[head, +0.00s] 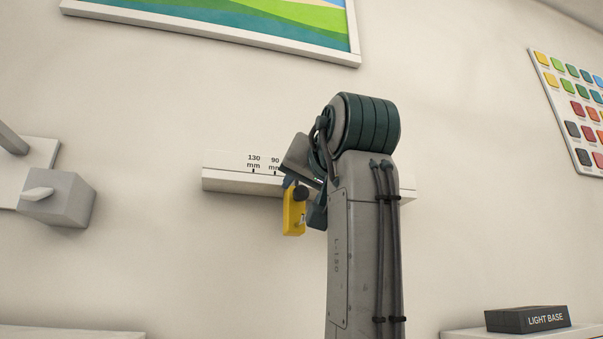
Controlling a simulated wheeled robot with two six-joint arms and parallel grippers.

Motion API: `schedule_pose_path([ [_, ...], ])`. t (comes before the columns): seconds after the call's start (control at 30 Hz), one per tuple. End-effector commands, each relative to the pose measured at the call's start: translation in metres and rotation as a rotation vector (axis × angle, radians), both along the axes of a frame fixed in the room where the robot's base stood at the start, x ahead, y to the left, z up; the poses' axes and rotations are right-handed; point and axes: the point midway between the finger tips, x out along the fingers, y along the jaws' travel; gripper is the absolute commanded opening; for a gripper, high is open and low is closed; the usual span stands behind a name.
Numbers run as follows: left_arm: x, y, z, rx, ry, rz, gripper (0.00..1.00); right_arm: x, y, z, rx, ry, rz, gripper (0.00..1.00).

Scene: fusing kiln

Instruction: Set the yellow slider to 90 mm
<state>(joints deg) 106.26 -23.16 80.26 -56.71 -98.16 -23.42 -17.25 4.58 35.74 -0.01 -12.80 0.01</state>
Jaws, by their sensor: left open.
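The yellow slider (293,213) hangs at the lower edge of a white wall-mounted rail (228,183). The rail carries printed marks, "130 mm" at left and "90 mm" to its right. The slider stands a little right of the 90 mm mark. My left gripper (304,199) is open at the slider, with dark finger parts showing above it and on its right. I cannot tell whether they touch it. My left forearm and wrist hide the rail and any marks right of the slider. My right gripper is not in view.
A grey block with a lever (58,198) sticks out from the wall at left. A framed picture (215,30) hangs above, and a color sample board (575,105) at upper right. A dark "LIGHT BASE" box (527,319) sits on a ledge at lower right.

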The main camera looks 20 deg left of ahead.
Motion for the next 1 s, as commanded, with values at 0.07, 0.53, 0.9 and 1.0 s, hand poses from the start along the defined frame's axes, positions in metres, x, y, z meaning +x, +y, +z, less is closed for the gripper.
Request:
schedule_pose_path([
  [0.07, 0.007, 0.005, 0.004, -0.001, 0.003, 0.001, 0.45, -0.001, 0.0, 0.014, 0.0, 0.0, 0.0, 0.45],
  [0.53, 0.024, 0.017, -0.001, 0.0, 0.0, 0.001, 0.45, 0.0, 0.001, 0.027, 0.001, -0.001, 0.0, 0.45],
  [0.9, 0.024, 0.017, -0.001, -0.001, 0.001, 0.0, 0.0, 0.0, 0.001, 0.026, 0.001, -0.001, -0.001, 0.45],
  [1.0, 0.025, 0.021, -0.001, 0.0, 0.0, 0.002, 0.0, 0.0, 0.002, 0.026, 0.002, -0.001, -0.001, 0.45],
])
